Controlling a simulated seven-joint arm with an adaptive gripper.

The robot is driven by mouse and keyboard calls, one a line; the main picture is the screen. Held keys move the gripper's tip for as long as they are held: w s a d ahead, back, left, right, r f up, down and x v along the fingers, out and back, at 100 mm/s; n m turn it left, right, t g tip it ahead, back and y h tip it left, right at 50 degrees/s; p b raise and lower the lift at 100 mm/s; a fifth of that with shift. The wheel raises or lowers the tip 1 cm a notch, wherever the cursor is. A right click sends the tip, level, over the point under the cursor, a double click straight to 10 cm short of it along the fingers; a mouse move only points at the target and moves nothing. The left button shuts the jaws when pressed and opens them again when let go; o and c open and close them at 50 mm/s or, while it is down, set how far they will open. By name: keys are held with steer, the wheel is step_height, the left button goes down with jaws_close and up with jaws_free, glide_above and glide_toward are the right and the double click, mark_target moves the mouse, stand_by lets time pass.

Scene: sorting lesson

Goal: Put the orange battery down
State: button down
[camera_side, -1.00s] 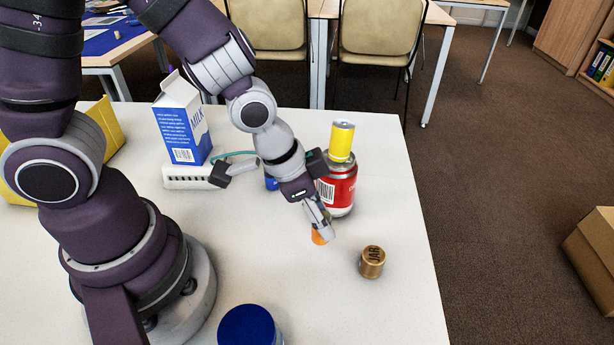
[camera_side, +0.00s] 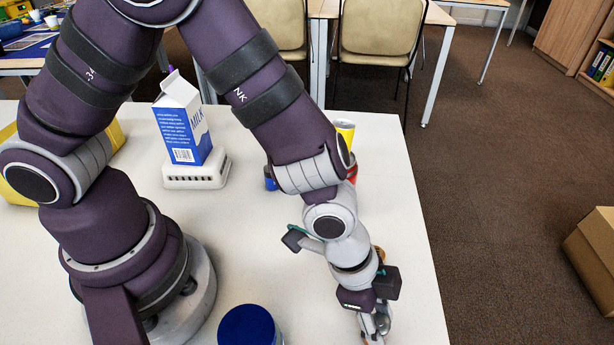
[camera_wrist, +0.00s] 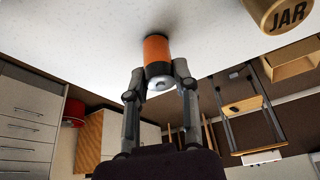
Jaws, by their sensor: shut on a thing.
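The orange battery (camera_wrist: 157,50) shows in the wrist view as an orange cylinder with dark bands at its ends. My gripper (camera_wrist: 159,72) is shut on it, with one finger on each side near its lower end in the picture. The battery's far end is at or close to the white table top; I cannot tell if it touches. In the side view my gripper (camera_side: 375,328) is low over the table's front right part, and the battery is hidden or too small to make out there.
A gold jar (camera_wrist: 285,12) is near the battery, at the upper right of the wrist view. A blue-topped round thing (camera_side: 248,326) stands at the front. A milk carton (camera_side: 183,130) stands on a white box (camera_side: 205,178) at the back. A yellow can (camera_side: 345,130) shows behind my arm.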

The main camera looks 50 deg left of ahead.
steer(key=shift+f, duration=0.1)
steer(key=c, duration=0.9)
jaws_free()
steer(key=shift+o, duration=0.2)
steer(key=v, duration=1.2)
steer(key=a+r+n+t+y, duration=0.1)
steer(key=a+r+n+y, duration=0.1)
steer(key=a+n, duration=0.4)
steer(key=s+a+r+n+t+y, duration=0.1)
steer(key=a+r+n, duration=0.4)
steer(key=a, duration=0.7)
steer(key=shift+s+a+r+n+t+y, duration=0.25)
steer(key=shift+n+t+y, duration=0.25)
steer(key=shift+n+t, duration=0.3)
steer(key=shift+w, duration=0.1)
